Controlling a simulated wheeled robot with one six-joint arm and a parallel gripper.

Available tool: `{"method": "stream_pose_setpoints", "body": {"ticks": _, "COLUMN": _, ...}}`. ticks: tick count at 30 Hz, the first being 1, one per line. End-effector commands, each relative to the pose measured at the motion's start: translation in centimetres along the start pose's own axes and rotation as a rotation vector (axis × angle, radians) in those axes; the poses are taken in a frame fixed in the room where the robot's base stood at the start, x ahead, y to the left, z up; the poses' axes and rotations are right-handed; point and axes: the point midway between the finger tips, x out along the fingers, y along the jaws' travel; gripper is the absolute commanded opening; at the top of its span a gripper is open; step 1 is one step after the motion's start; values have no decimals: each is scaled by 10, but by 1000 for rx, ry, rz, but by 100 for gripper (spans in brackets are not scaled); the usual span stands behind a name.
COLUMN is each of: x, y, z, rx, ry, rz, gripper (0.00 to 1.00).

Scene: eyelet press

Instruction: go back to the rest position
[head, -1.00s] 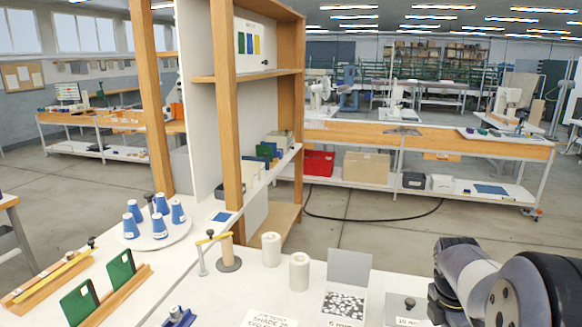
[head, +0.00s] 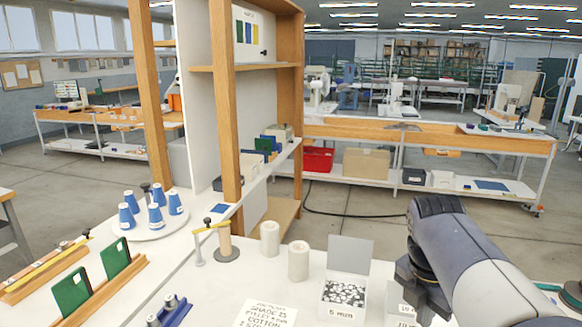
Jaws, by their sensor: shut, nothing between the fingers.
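My arm reaches in from the lower right of the head view. My gripper (head: 416,290) shows as dark, angular parts below the arm's black joint, partly hidden by the arm link. It is shut, and no object shows in it. It is in front of the right end of the white table (head: 215,285), close to a box labelled 10 mm (head: 405,322).
An open box of eyelets (head: 345,293) stands left of my gripper, with two pale cylinders (head: 298,261) further left. Blue cones stand on a round white tray (head: 178,222). Green plates (head: 72,290) stand in wooden racks. A tall wooden shelf (head: 228,110) rises behind.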

Motion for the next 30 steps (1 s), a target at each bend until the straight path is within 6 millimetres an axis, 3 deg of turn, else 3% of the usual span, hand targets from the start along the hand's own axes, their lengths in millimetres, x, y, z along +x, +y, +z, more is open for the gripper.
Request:
{"method": "stream_pose_setpoints", "body": {"ticks": 4, "x": -26, "y": 1, "z": 0, "rx": 0, "ry": -2, "rz": 3, "gripper": 0}}
{"method": "stream_pose_setpoints", "body": {"ticks": 10, "x": -46, "y": 0, "z": 0, "rx": 0, "ry": -1, "rz": 1, "gripper": 0}}
{"method": "stream_pose_setpoints", "body": {"ticks": 30, "x": -50, "y": 3, "z": -2, "rx": 14, "ry": -6, "rz": 27, "gripper": 0}}
